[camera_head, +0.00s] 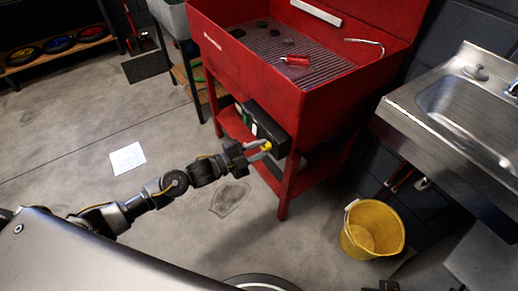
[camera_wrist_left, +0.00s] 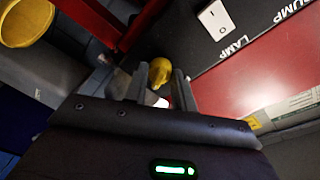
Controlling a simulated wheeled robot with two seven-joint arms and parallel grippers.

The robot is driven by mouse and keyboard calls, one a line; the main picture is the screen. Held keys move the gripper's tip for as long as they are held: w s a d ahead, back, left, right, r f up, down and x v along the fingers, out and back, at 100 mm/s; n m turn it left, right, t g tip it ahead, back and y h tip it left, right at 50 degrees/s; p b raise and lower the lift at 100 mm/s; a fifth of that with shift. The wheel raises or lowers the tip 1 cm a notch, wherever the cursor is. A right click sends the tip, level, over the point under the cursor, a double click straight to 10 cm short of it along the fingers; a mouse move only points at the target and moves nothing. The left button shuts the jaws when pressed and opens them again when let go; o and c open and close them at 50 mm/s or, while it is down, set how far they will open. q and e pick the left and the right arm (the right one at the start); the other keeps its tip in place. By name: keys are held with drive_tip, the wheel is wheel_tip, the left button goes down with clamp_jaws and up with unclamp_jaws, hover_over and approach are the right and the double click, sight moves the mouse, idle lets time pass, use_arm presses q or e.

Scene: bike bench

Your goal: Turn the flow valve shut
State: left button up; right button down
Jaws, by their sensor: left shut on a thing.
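The flow valve has a small yellow handle (camera_head: 267,146) at the front end of the black box under the red parts washer. In the left wrist view the yellow handle (camera_wrist_left: 160,72) stands at the fingertips, with a pale metal part beside it. My left gripper (camera_head: 258,150) reaches in from the left and is shut on the handle; it also shows in the left wrist view (camera_wrist_left: 154,86). The fingers hide part of the valve. A dark shape at the bottom edge of the head view may be part of my right arm; its jaws cannot be made out.
The black box (camera_head: 262,124) carries a white switch (camera_wrist_left: 214,18) and PUMP and LAMP labels. A red leg (camera_head: 289,185) of the washer stands close to the gripper. A yellow bucket (camera_head: 372,230) and a steel sink (camera_head: 465,110) are at right. The floor at left is mostly clear.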

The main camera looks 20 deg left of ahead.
drive_tip(key=shift+s, duration=0.15)
use_arm(q)
drive_tip(key=n+t+p, duration=0.1)
drive_tip(key=n+p, duration=0.5)
drive_tip(key=n, duration=0.5)
drive_tip(key=shift+s+d+f, duration=0.1)
drive_tip(key=shift+f+n+t+p, duration=0.1)
drive_tip(key=shift+n+t+p, duration=0.2)
drive_tip(key=shift+n+p, duration=1.1)
use_arm(e)
wheel_tip(320, 180, down, 17)
drive_tip(key=g+b, duration=0.1)
drive_tip(key=shift+s+d, duration=0.2)
drive_tip(key=shift+s, duration=0.2)
use_arm(q)
drive_tip(key=shift+n, duration=0.5)
use_arm(e)
drive_tip(key=shift+f, duration=0.1)
use_arm(q)
drive_tip(key=o, duration=1)
drive_tip(key=shift+s, duration=0.1)
